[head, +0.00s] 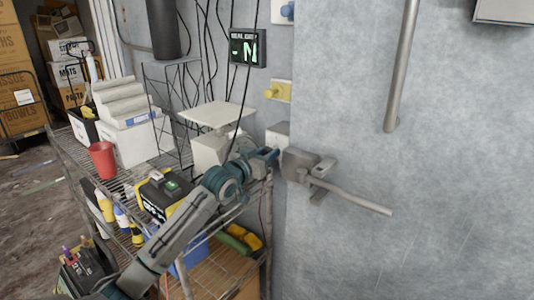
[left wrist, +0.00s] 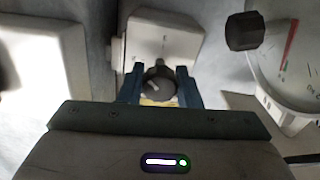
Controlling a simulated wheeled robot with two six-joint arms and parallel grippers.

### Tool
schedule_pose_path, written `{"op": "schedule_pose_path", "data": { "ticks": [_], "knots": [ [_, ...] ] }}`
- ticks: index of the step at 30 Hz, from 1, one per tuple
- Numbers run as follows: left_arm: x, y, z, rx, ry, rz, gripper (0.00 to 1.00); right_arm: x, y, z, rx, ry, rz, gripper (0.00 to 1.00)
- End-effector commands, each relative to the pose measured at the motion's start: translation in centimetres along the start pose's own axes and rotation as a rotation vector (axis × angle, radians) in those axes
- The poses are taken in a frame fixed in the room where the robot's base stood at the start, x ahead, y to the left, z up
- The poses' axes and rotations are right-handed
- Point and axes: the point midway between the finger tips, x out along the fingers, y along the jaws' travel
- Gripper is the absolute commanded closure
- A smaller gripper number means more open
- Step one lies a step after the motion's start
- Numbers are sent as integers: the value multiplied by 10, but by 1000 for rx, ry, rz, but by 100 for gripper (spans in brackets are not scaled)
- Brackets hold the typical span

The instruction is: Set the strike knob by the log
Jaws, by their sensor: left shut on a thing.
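In the left wrist view, a round dark grey knob (left wrist: 159,83) with a pale pointer mark sits on a white box (left wrist: 165,38). The pointer is tilted to the upper left. My left gripper (left wrist: 160,88) is shut on the knob, with one blue finger on each side. In the head view, my left gripper (head: 268,158) reaches the wall just below the small white box (head: 279,135), beside the door latch, and hides the knob. I cannot make out a log for certain. My right gripper is in neither view.
A grey latch with a long lever (head: 345,195) is on the pale door, right of my gripper. A dial gauge (left wrist: 292,55) is close at right in the wrist view. A wire shelf (head: 75,155) holds a red cup (head: 102,160) and tools. A lit display (head: 248,47) hangs above.

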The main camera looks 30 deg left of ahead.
Motion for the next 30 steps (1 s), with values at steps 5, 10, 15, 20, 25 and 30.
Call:
{"op": "schedule_pose_path", "data": {
  "ticks": [5, 10, 15, 20, 25, 30],
  "knots": [
    [0, 0, 0, 168, 0, 0, 92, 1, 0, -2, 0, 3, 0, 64],
    [0, -1, 0, 329, 0, 0, 92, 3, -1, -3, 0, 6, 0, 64],
    [0, -1, 0, 487, 1, 0, 92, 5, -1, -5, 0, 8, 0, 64],
    [0, -1, 0, 621, 2, 0, 92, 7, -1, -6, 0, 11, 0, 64],
    [0, -1, 0, 735, 2, 0, 92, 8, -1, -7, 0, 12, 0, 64],
    [0, -1, 0, 816, 1, 1, 92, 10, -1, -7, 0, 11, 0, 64]
  ]
}}
